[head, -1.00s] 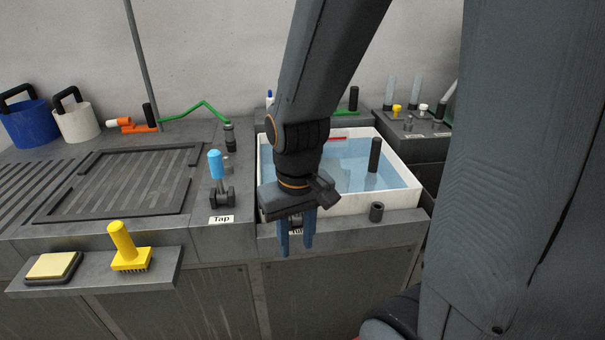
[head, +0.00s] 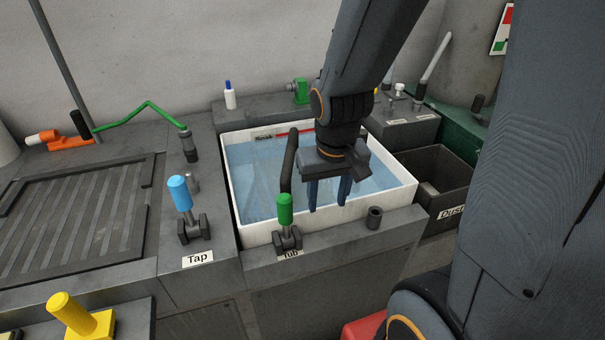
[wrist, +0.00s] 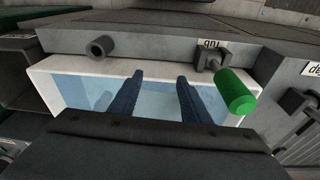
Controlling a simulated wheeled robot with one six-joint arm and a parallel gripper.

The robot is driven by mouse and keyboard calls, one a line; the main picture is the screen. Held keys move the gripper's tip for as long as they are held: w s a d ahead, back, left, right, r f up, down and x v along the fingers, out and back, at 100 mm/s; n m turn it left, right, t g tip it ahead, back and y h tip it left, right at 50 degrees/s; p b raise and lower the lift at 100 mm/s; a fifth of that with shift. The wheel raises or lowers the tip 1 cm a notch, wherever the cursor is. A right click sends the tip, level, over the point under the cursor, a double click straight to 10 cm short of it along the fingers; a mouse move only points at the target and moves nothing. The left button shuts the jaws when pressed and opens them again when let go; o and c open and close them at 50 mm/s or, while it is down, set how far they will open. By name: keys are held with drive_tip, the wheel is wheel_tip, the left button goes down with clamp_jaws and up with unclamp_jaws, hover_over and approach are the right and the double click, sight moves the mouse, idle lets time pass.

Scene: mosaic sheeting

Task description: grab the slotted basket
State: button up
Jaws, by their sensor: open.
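I cannot make out a slotted basket for certain in either view. A white tub (head: 403,197) of pale blue water stands in the counter; faint lines show under the water at its left. A dark bent bar (head: 288,165) rises at the tub, and I cannot tell what it belongs to. My gripper (head: 328,205) is open and empty, pointing down over the tub's front right part. In the wrist view, my gripper (wrist: 160,76) has its two dark blue fingers apart over the water of the tub (wrist: 90,67), with nothing between them.
A green-topped lever (head: 285,210) stands in front of the tub, a blue-topped lever (head: 180,193) to its left. A short dark pipe stub (head: 374,217) is on the front ledge. A dark dust bin (head: 440,160) is to the right. A ribbed drainboard (head: 80,220) lies left.

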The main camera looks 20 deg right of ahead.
drive_tip(key=w+d+m+t+p, duration=0.1)
drive_tip(key=w+d+m+t, duration=0.15)
drive_tip(key=w, duration=0.55)
drive_tip(key=w+d+m+t, duration=0.1)
drive_tip(key=w+d+t, duration=0.25)
drive_tip(key=w, duration=0.45)
drive_tip(key=w+a+f+m+t+y+p, duration=0.2)
drive_tip(key=w+a+y, duration=0.5)
drive_tip(key=a+y, duration=0.4)
drive_tip(key=m+y+p, duration=0.1)
drive_tip(key=p, duration=0.1)
drive_tip(key=shift+w+a+f+t+p, duration=0.15)
drive_tip(key=shift+w+f+t+p, duration=0.15)
drive_tip(key=shift+w+t, duration=0.1)
drive_tip(key=shift+m, duration=0.25)
clamp_jaws()
